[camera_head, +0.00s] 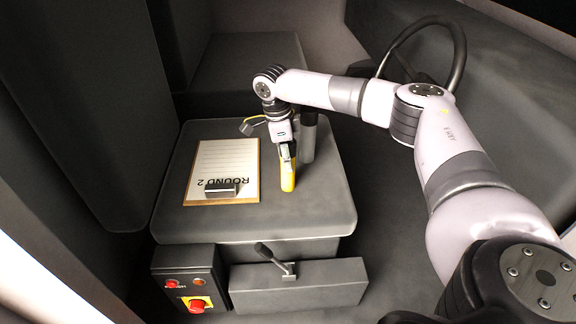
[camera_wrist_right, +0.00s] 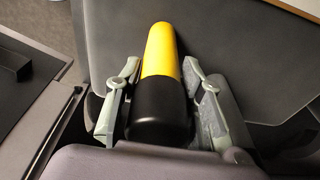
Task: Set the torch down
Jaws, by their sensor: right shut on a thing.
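The torch (camera_head: 288,182) has a yellow body and a black end. My right gripper (camera_head: 286,156) is shut on it, over the grey seat pad (camera_head: 320,213), to the right of the clipboard. In the right wrist view the torch (camera_wrist_right: 161,52) lies between the two fingers of the gripper (camera_wrist_right: 160,78), which close on its sides near the black part. The yellow end points away from the wrist over the dark pad. I cannot tell whether the torch touches the pad. My left gripper is not in view.
A clipboard (camera_head: 222,165) with a "ROUND 2" sheet lies left of the torch. A dark cylinder (camera_head: 308,140) is close behind my right gripper. A control box (camera_head: 172,262) with red buttons and a lever (camera_head: 271,258) are in front. The pad's front right is clear.

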